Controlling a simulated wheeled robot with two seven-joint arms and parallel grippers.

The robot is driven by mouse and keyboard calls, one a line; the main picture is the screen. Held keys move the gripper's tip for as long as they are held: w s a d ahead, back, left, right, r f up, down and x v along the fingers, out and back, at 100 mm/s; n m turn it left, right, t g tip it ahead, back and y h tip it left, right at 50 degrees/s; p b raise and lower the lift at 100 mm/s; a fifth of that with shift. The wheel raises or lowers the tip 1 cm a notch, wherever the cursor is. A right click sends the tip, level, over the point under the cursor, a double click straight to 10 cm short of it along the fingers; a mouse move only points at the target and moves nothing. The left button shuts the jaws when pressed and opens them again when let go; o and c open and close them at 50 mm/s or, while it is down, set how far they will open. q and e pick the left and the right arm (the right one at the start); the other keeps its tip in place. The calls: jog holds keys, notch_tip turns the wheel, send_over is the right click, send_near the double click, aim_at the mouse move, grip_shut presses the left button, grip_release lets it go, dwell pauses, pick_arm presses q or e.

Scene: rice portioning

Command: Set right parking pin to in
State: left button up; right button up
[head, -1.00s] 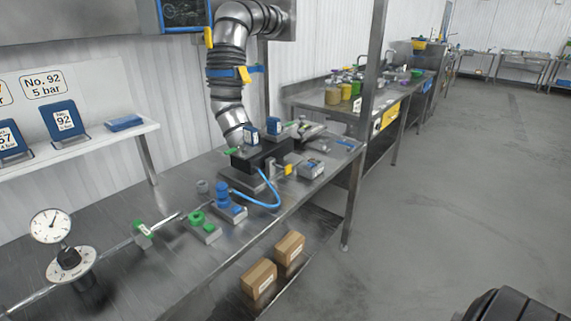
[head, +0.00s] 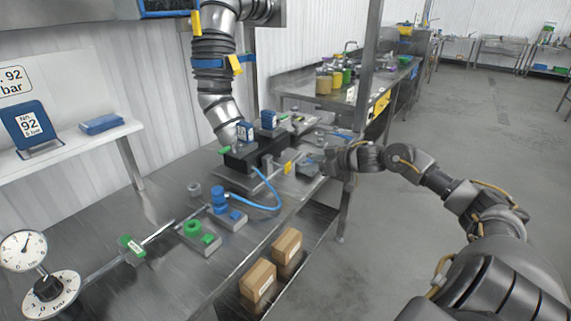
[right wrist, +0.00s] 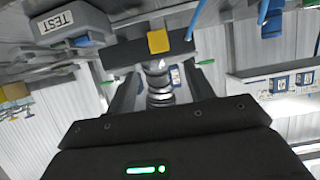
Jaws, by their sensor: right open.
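The black fixture block (head: 250,158) stands on the steel bench, with a yellow block (head: 290,167) at its front right. The yellow block also shows in the right wrist view (right wrist: 158,41) on a dark bar. Green-handled parts (head: 223,150) show beside the fixture; I cannot tell which part is the right parking pin, or its position. My right gripper (head: 326,162) is by the bench's right end, just right of the yellow block. My left gripper is not in view.
A grey box labelled TEST (right wrist: 70,20) is close to the right gripper. A blue hose (head: 265,207) loops on the bench, and a jointed steel duct (head: 215,85) hangs over the fixture. A dial gauge (head: 22,250) stands at left. Two cartons (head: 258,280) sit below.

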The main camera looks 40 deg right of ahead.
aim_at(289, 163)
jog(key=p+x, duration=0.1)
jog(key=x, duration=0.8)
jog(key=shift+w+f, duration=0.1)
jog(key=shift+w, duration=0.15)
jog(key=shift+w+a+f+p, duration=0.15)
jog(key=shift+w+f+p, duration=0.15)
jog(key=shift+w, duration=0.15)
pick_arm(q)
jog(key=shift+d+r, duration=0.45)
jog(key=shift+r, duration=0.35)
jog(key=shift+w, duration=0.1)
pick_arm(e)
jog(key=shift+r, duration=0.1)
grip_shut()
